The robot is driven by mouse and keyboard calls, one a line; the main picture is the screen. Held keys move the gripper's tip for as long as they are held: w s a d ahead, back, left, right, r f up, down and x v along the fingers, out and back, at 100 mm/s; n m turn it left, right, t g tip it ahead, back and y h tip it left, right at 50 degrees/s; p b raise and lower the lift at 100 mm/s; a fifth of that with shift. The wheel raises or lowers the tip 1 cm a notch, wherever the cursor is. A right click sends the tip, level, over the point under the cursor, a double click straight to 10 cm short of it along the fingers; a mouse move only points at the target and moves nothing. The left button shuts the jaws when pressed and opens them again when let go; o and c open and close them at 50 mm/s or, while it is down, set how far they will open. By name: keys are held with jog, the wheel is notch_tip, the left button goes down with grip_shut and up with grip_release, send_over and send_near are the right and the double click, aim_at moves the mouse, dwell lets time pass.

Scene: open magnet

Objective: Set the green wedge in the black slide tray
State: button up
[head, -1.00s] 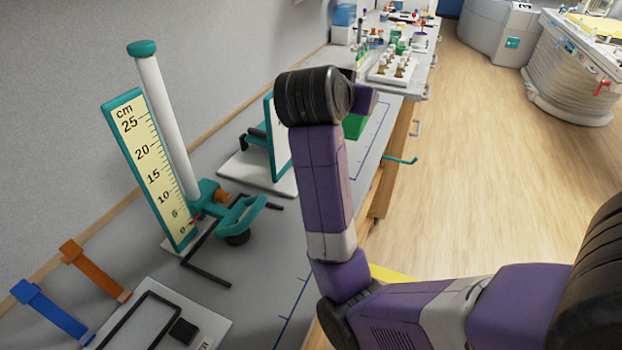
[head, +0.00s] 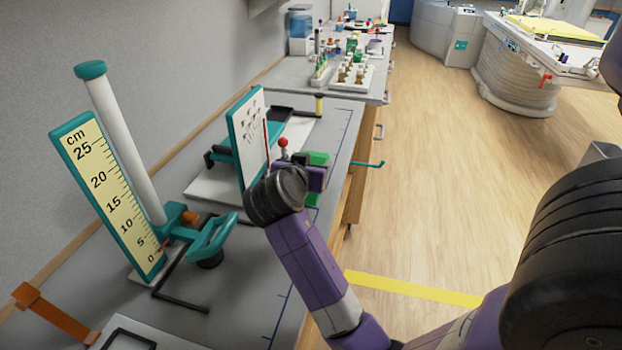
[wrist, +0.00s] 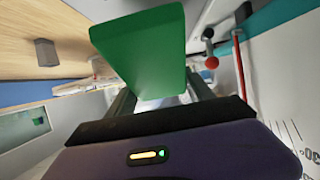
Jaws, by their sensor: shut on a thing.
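The green wedge (wrist: 140,48) is held in my gripper (wrist: 160,92) in the wrist view, with the dark fingers on either side of it. In the head view my gripper (head: 316,176) is beside the front right of the teal-framed stand, and parts of the green wedge (head: 317,158) show above and below it. The contact points are partly hidden. A flat black tray-like piece (head: 291,113) lies at the back of the stand, apart from the wedge; I take it for the black slide tray. The upright panel hides part of that area.
An upright teal-framed panel (head: 247,135) and a red-knobbed lever (head: 283,143) stand close to my gripper. A centimetre scale (head: 105,190) with a white column stands at left. Bottles and racks (head: 351,70) are on the far bench. Floor at right is open.

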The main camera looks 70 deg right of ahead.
jog(key=shift+f, duration=2.1)
jog(key=shift+f, duration=0.2)
jog(key=o, duration=1.3)
jog(key=shift+o, duration=0.2)
jog(key=shift+r, duration=0.2)
jog(key=b+v, duration=0.1)
jog(key=v, duration=1.1)
